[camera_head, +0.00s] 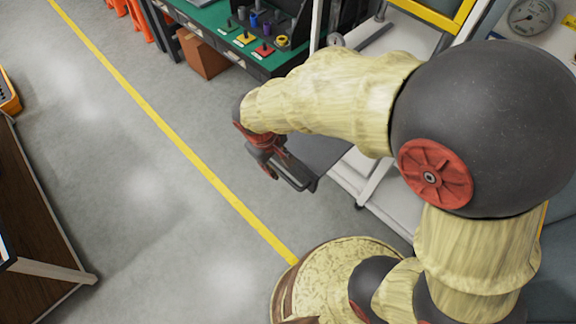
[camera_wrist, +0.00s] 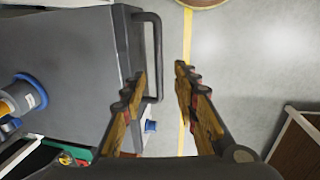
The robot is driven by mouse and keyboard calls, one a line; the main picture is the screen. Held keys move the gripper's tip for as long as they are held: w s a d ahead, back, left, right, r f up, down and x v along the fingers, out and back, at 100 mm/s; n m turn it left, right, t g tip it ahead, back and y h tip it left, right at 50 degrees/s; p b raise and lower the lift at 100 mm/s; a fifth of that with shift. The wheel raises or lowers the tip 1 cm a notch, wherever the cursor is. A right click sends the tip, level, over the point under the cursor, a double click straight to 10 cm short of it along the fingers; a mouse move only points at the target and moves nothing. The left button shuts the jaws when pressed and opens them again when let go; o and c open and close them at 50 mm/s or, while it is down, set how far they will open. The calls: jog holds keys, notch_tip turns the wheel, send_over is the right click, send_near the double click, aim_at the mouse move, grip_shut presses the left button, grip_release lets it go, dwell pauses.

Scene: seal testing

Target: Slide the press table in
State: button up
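The press table (camera_head: 322,150) is a dark grey plate that sticks out from the press on the right in the head view, partly hidden by my arm. In the wrist view the press table (camera_wrist: 75,60) fills the left side. Its black bar handle (camera_wrist: 157,60) runs along its right edge and also shows in the head view (camera_head: 300,178). My gripper (camera_wrist: 162,74) is open. In the wrist view the handle lies between its two fingers, nearer the left one. My gripper is at the handle in the head view (camera_head: 264,160); contact cannot be told.
A blue and orange cylindrical part (camera_wrist: 22,100) shows at the wrist view's left edge. A green-topped bench (camera_head: 215,20) with small coloured parts stands behind. A brown wooden table (camera_head: 40,220) is at left. The grey floor (camera_head: 150,190) with its yellow line is clear.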

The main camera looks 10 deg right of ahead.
aim_at(282, 173)
jog(key=f, duration=0.2)
jog(key=w+f+b, duration=0.1)
jog(key=f, duration=0.2)
jog(key=d+f+b, duration=0.1)
jog(key=f, duration=0.1)
jog(key=shift+w+d+f, duration=0.1)
jog(key=shift+w+f, duration=0.05)
jog(key=shift+c, duration=1.4)
grip_shut()
